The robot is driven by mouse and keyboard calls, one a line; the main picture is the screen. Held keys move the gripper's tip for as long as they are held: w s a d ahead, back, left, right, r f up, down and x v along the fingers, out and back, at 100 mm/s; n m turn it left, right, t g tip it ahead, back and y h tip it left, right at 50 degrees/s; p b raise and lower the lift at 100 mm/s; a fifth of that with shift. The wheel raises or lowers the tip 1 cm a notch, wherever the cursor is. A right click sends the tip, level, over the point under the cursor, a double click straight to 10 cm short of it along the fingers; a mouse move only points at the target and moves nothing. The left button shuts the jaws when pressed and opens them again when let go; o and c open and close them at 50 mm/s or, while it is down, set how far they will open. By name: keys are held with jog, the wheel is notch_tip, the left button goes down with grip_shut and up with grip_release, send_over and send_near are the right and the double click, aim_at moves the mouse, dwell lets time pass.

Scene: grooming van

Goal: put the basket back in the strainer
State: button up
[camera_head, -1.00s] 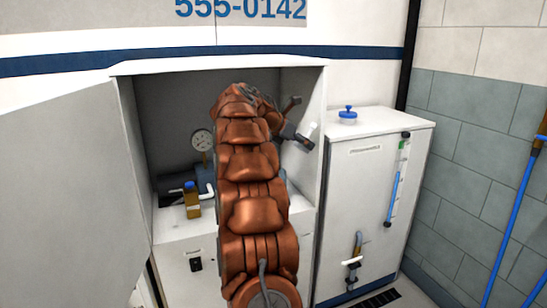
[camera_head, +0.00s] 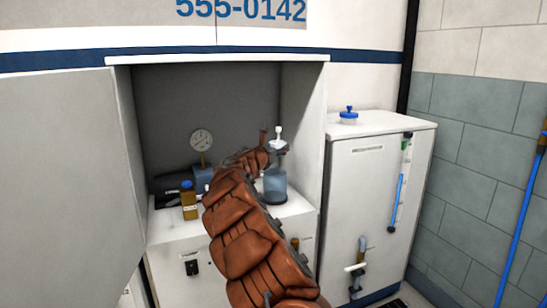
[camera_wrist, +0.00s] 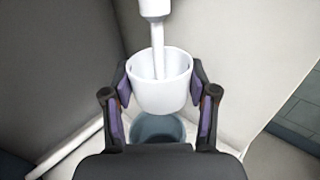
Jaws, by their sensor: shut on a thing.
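My gripper (camera_wrist: 160,82) is shut on the basket (camera_wrist: 161,98), a white cup with its open end up, with one finger on each side. A white stem rises out of the cup and widens at the top of the wrist view. Just below the cup is the round mouth of the strainer (camera_wrist: 157,129), a bluish see-through bowl. In the head view the strainer (camera_head: 275,187) stands at the right of the cabinet shelf, with my gripper (camera_head: 276,148) over its top. I cannot tell whether the basket's lower end is inside the strainer's mouth.
The cabinet's right wall (camera_head: 303,130) is close beside the strainer. A brown bottle with a blue cap (camera_head: 189,202) and a dial gauge (camera_head: 201,140) are to the left. The open door (camera_head: 65,180) bounds the left side. A white tank (camera_head: 375,190) stands outside, right.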

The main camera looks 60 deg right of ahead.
jog(key=shift+w+f+t, duration=0.4)
jog(key=shift+w+f, duration=0.15)
jog(key=shift+f, duration=0.35)
jog(key=shift+w+f+b, duration=0.1)
jog(key=shift+f+b, duration=0.15)
jog(key=shift+b, duration=0.15)
jog(key=shift+n, duration=0.3)
jog(key=shift+f+b, duration=1.55)
jog(key=shift+f, duration=0.6)
jog(key=shift+a+f+b, duration=0.1)
jog(key=shift+f+b, duration=0.65)
jog(key=shift+f, duration=0.05)
jog(key=shift+f, duration=0.3)
jog(key=shift+f+b, duration=0.35)
jog(key=shift+b, duration=0.2)
